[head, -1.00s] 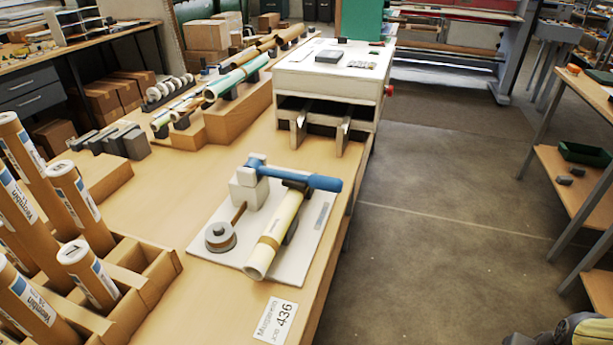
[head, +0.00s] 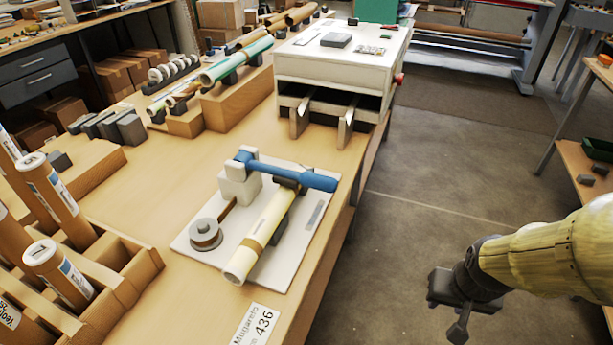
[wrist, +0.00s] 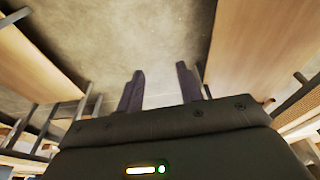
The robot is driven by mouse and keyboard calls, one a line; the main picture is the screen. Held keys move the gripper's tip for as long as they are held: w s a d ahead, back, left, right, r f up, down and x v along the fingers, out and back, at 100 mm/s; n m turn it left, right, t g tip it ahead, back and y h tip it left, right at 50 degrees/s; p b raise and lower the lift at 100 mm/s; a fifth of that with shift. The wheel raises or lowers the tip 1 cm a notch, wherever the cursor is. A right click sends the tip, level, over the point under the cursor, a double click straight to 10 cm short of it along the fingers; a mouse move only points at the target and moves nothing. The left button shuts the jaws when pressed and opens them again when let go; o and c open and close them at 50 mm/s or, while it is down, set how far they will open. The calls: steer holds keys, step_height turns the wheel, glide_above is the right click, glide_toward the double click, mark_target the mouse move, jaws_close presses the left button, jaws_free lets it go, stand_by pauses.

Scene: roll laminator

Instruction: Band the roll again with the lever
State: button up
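The banding device stands on a white base plate (head: 295,255) near the table's right edge. Its blue lever (head: 290,174) lies across the top from a pale block (head: 239,188), pointing right. Under the lever a cream roll (head: 262,236) lies aslant in a dark holder, with a tan band (head: 253,245) around it. A tape spool (head: 205,235) sits left of the roll. My gripper (head: 459,331) is off to the right, over the floor, well apart from the lever. In the wrist view my gripper (wrist: 162,85) shows two fingers apart with nothing between them.
A white cabinet (head: 340,65) with forked supports stands beyond the device. Upright labelled tubes (head: 50,200) fill a wooden rack at left. A job card (head: 257,325) lies at the front edge.

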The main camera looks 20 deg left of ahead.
steer(key=o, duration=0.3)
steer(key=shift+d, duration=0.1)
steer(key=shift+o, duration=0.2)
steer(key=shift+w+r, duration=0.1)
steer(key=shift+w, duration=0.2)
steer(key=w+a+r+n+t+y+p, duration=0.1)
steer(key=w+r+n+t+y+p, duration=0.2)
steer(key=w, duration=0.6)
steer(key=w+a+r+n+t+y+p, duration=0.1)
steer(key=w+a+r+n+t+p, duration=0.25)
steer(key=w, duration=0.55)
steer(key=a+r+n+g+y+p, duration=0.2)
steer(key=a+n+y+p, duration=0.1)
steer(key=a+n+y, duration=0.4)
steer(key=s+r+n+g+y+p, duration=0.2)
steer(key=s+r+n+g+y, duration=0.1)
steer(key=s+n+g+y, duration=0.2)
steer(key=shift+s+a+r+g+y+p, duration=0.3)
steer(key=shift+s+g+y+p, duration=0.15)
steer(key=shift+s+y, duration=0.65)
